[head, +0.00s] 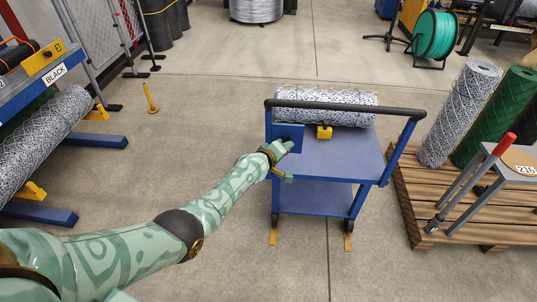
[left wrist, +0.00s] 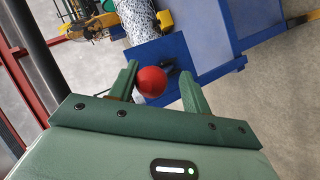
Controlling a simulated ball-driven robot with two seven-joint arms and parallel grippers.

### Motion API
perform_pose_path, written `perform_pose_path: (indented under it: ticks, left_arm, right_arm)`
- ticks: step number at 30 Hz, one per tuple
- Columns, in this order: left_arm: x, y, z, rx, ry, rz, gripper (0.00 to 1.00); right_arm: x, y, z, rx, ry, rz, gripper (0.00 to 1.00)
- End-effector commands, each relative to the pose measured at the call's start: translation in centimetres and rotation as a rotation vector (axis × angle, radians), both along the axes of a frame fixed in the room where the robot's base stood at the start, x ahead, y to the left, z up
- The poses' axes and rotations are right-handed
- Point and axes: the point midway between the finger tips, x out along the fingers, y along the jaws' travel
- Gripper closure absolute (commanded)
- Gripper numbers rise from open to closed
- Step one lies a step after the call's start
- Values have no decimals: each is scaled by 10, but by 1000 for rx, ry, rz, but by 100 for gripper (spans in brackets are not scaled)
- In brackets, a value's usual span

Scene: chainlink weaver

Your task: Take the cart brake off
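The blue cart (head: 345,158) stands mid-floor with a black push handle (head: 345,108) and a patterned mesh roll (head: 340,98) on its deck. My left gripper (head: 287,162) reaches the cart's left side, beside a blue plate (head: 290,133). In the left wrist view, a round red knob (left wrist: 151,81) lies between the open fingers of my left gripper (left wrist: 160,92). The knob appears closer to the left finger, with a gap on the right. Whether a finger touches it I cannot tell. The knob does not show in the head view. My right gripper is out of view.
A wooden pallet (head: 415,205) with mesh rolls and a red-handled grey tool (head: 480,180) stands close on the cart's right. A blue rack (head: 45,85) with rolls stands at left. The floor left of and behind the cart is mostly clear.

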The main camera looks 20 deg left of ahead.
Motion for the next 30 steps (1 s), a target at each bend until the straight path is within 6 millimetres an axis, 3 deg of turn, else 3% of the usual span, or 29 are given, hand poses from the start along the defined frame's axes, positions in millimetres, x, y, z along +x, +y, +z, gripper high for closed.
perform_pose_path:
  ticks: [1, 6, 12, 19, 30]
  left_arm:
    - [-10, 3, 16, 1, -2, 2, 53]
    - [-50, 10, 39, 1, -3, 1, 53]
    - [-94, 18, 58, 0, -5, 1, 53]
    - [-120, 22, 67, 1, -6, -1, 53]
    - [-123, 23, 66, 1, -5, -1, 53]
  right_arm:
    - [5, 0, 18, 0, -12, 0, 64]
    - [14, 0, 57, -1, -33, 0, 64]
    - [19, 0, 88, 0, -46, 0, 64]
    - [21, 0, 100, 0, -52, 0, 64]
    - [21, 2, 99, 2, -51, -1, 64]
